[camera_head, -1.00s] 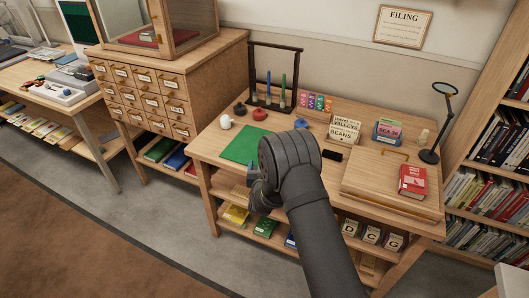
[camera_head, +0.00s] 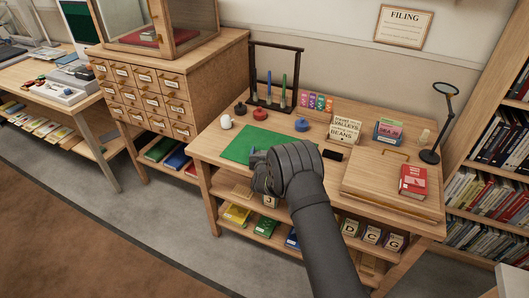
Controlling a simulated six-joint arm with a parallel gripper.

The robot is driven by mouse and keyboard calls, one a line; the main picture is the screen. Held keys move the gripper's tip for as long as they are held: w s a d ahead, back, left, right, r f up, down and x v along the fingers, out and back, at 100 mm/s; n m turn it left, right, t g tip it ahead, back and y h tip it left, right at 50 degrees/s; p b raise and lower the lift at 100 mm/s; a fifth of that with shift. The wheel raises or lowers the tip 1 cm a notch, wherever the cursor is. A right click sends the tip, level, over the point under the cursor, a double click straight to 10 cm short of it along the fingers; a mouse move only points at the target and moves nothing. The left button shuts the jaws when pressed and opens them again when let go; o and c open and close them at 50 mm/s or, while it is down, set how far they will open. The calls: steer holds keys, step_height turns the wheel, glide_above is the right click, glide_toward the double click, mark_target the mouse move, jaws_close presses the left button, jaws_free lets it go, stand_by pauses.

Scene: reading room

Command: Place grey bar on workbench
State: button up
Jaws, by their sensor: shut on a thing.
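My gripper (camera_head: 256,166) is over the front left part of the wooden workbench (camera_head: 206,151), at the near edge of a green mat (camera_head: 240,143). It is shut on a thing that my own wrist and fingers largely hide. I take it to be the grey bar, but its shape and ends cannot be made out. No grey bar shows clearly anywhere else. Whether the held thing touches the mat or is above it, I cannot tell.
A white pot (camera_head: 226,122), a red pot (camera_head: 260,114) and a blue pot (camera_head: 302,124) stand behind the mat. A black block (camera_head: 333,154) lies to the right. A sloped wooden board (camera_head: 375,184) bears a red book (camera_head: 413,181).

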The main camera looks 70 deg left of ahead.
steer(key=shift+f, duration=0.1)
steer(key=o, duration=1)
steer(key=v, duration=1.1)
steer(key=shift+s, duration=0.15)
steer(key=o, duration=0.3)
steer(key=shift+s+d, duration=0.1)
steer(key=shift+d, duration=0.35)
